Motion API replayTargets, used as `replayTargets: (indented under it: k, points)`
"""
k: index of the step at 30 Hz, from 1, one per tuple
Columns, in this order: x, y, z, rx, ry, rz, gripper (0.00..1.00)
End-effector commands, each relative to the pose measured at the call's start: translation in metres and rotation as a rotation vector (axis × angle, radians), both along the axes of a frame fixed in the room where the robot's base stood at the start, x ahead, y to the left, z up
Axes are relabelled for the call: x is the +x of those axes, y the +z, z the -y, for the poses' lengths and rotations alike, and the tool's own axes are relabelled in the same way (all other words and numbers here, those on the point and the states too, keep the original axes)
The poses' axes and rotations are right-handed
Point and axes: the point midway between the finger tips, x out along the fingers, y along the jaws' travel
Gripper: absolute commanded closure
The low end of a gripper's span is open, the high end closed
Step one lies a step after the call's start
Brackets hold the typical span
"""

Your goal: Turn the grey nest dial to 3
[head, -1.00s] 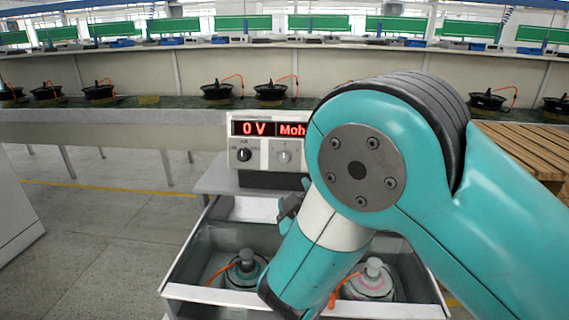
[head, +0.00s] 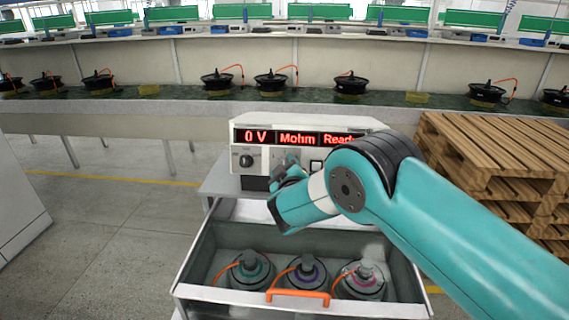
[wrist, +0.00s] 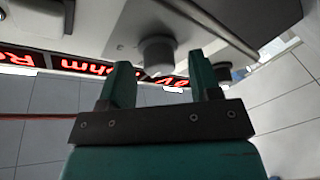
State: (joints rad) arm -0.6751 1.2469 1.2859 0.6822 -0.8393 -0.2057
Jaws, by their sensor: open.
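The grey dial (wrist: 158,54) is on the front of the tester (head: 262,162). In the wrist view it sits ahead of the gap between my gripper's fingertips (wrist: 160,66). I cannot tell whether the fingers reach around it, and its setting is not readable. In the head view my gripper (head: 284,170) is at the tester's front and largely hides this dial. The gripper is open, with nothing held. A black dial (head: 246,161) is to the left of it; it also shows at the right in the wrist view (wrist: 222,73).
The tester's red display (head: 297,138) reads 0 V, Mohm, Read, with its end cut off. Below is an open drawer (head: 195,262) with an orange handle (head: 298,295) and several hub motors (head: 304,272). Wooden pallets (head: 490,160) stand at right; the floor at left is clear.

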Motion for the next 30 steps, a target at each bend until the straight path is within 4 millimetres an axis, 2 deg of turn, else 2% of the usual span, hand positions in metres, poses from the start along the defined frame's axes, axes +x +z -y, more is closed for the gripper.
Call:
replayTargets:
  k: [10,11,17,30]
  points:
    - [0.0039,-0.0005,-0.0009,0.0,0.001,-0.001,0.43]
    - [0.0038,-0.0004,-0.0009,0.0,0.001,-0.001,0.45]
    - [0.0037,-0.0004,-0.0008,0.0,0.001,-0.001,0.91]
    - [0.0033,-0.0075,-0.0018,0.07,-0.015,0.003,0.92]
